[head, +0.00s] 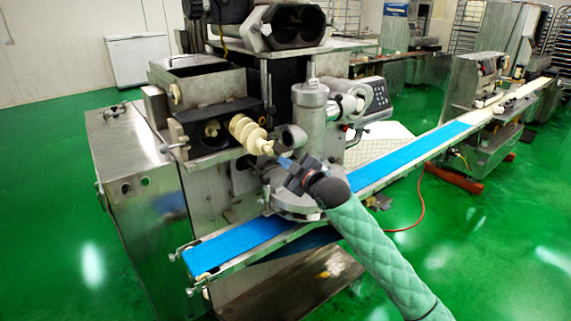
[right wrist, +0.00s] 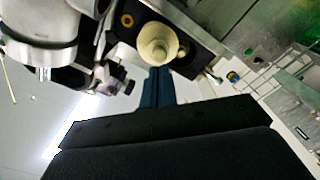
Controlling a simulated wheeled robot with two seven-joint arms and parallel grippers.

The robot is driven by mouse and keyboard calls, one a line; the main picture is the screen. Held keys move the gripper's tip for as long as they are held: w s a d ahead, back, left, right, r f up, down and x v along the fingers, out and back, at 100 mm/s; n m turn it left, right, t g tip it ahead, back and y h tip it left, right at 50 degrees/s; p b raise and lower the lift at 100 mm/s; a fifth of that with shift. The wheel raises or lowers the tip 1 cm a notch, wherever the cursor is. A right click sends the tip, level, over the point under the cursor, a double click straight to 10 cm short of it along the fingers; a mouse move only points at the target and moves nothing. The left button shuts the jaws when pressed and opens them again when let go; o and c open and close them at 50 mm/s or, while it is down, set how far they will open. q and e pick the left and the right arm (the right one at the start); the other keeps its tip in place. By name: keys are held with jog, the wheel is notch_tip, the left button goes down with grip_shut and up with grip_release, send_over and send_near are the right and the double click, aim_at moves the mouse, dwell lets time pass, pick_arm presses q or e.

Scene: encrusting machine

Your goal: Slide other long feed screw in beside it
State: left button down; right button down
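A cream long feed screw (head: 247,132) with thick spiral flights sticks out of the dark housing (head: 190,139) on the machine, at the right-hand opening. My right gripper (head: 283,162) is at its near end, with the fingers shut on it. In the right wrist view the screw's round end (right wrist: 157,43) sits right at the tips of my dark blue fingers (right wrist: 157,80). How deep the held screw reaches is hidden. My left gripper is not in view.
A metal cylinder (head: 310,110) and a short round tube (head: 292,138) stand close to the right of the held screw. An open metal box (head: 200,82) sits above the housing. A blue conveyor belt (head: 237,241) runs below my right arm.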

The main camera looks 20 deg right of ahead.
aim_at(271, 153)
jog(key=shift+x, duration=5.25)
jog(key=shift+w+a, duration=0.2)
jog(key=shift+w, duration=0.3)
jog(key=shift+b+x, duration=0.4)
jog(key=shift+x, duration=5.55)
jog(key=shift+d+f, duration=0.1)
jog(key=shift+p+v, duration=0.9)
jog(key=shift+v, duration=1.7)
jog(key=shift+p+v, duration=0.65)
jog(key=shift+v, duration=1.75)
